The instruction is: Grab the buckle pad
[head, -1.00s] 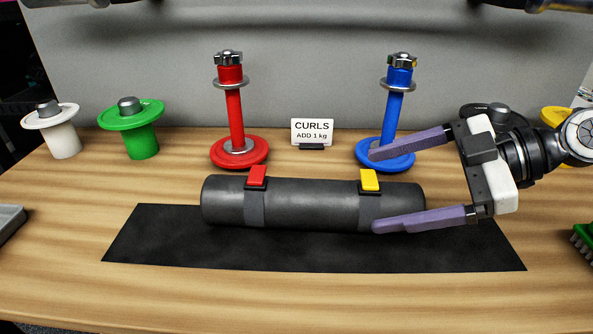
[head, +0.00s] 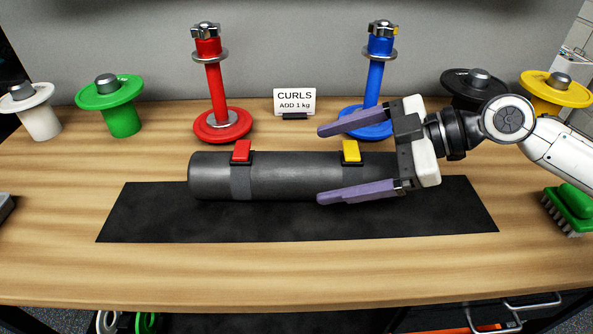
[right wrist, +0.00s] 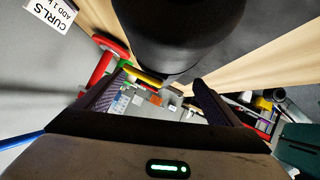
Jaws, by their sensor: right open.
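A dark grey roller (head: 290,184) lies on a black mat (head: 140,220) on the wooden bench. Two straps on it carry buckle pads, a red one (head: 242,151) at left and a yellow one (head: 351,151) at right. My right gripper (head: 318,165) comes in from the right, open and empty. In the head view its purple fingers lie above and below the yellow pad, with the tips a little left of it. In the right wrist view the roller (right wrist: 180,35) looms dark at the top, and a yellow patch beside it may be the yellow pad. My left gripper is out of view.
A red stand (head: 216,90) and a blue stand (head: 374,85) rise behind the roller, with a CURLS card (head: 295,101) between them. Weights stand at both sides, including a green one (head: 122,115). A green brush (head: 572,207) lies at right. The front bench strip is clear.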

